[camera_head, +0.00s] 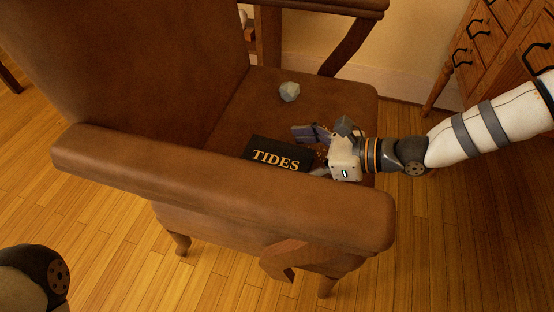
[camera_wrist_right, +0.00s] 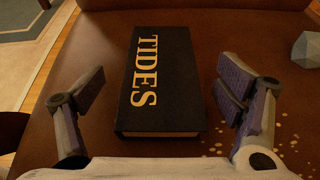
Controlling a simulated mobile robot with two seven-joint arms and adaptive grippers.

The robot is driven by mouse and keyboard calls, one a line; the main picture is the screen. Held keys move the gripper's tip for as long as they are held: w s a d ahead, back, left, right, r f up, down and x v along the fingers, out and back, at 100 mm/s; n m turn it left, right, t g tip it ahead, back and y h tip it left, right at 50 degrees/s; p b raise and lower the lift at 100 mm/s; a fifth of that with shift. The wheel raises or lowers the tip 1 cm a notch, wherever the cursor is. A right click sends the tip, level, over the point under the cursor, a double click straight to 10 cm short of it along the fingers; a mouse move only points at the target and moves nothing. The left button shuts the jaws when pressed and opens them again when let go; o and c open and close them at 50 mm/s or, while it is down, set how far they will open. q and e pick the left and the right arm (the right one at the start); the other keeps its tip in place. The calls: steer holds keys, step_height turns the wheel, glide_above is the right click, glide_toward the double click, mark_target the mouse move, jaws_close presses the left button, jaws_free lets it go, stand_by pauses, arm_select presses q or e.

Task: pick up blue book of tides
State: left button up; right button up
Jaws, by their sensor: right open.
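The book of tides (camera_head: 277,153) lies flat on the seat of the brown leather chair, partly hidden by the near armrest in the head view. Its cover looks very dark, nearly black, with gold letters reading TIDES. In the right wrist view the whole book (camera_wrist_right: 160,82) shows, its pale page edge facing my gripper. My right gripper (camera_head: 311,150) is open and empty at the book's right end. In the right wrist view its two fingers (camera_wrist_right: 158,85) stand apart, one on each side of the book's near end, with gaps to it.
A grey faceted stone (camera_head: 289,92) sits farther back on the seat; it also shows in the right wrist view (camera_wrist_right: 306,49). The chair's near armrest (camera_head: 220,195) rises in front of the book. A wooden drawer cabinet (camera_head: 500,45) stands at right. Pale specks dot the seat.

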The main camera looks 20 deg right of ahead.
mark_target(260, 149)
steer(key=shift+x, duration=0.85)
steer(key=shift+w+a+f, duration=0.15)
steer(key=shift+f, duration=0.05)
steer(key=c, duration=1.3)
